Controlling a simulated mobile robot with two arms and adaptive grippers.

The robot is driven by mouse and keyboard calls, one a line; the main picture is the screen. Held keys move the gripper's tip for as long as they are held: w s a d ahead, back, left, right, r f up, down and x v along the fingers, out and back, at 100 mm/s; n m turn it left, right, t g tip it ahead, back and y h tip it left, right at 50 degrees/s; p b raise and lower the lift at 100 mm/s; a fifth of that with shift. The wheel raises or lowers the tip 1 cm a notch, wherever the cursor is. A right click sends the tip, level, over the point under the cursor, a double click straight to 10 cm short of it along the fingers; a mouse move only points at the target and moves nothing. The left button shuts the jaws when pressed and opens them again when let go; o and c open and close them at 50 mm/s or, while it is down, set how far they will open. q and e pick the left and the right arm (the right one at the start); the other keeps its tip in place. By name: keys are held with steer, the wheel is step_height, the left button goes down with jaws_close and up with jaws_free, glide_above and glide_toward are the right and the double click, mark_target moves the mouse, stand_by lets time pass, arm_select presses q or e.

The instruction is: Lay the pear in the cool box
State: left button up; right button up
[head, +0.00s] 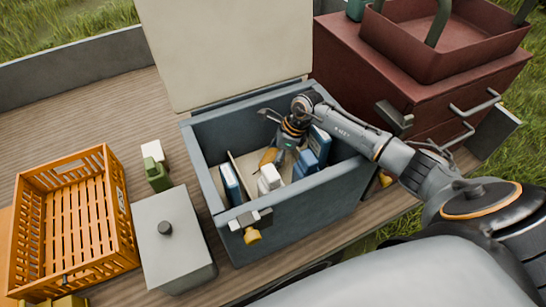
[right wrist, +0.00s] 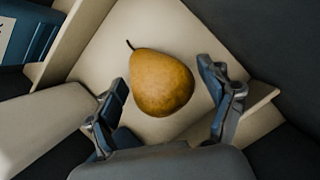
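The cool box (head: 290,226) is a blue-grey chest with its pale lid (head: 228,45) raised. My right gripper (head: 279,152) is down inside it. The brown-yellow pear (right wrist: 162,82) lies on its side on a beige surface in the box, stem toward the upper left in the right wrist view. The pear (head: 268,156) also shows in the head view, partly hidden by the gripper. In the right wrist view the right fingers (right wrist: 163,88) are spread with gaps on both sides of the pear, apart from it. My left gripper is not in view.
Blue packs (head: 230,184) and white blocks (head: 270,178) stand inside the box around the pear. An orange crate (head: 118,195), a grey lidded container (head: 170,240) and a small green bottle (head: 157,175) are left of it. A red chest (head: 400,85) with a tray stands right.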

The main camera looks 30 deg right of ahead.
stand_by(0.3)
steer(key=shift+r+p, duration=0.3)
steer(key=shift+p, duration=0.05)
steer(key=p+v, duration=0.6)
steer(key=v, duration=0.5)
steer(key=shift+s+r+p, duration=0.15)
steer(key=shift+r+p, duration=0.15)
steer(key=shift+d, duration=0.15)
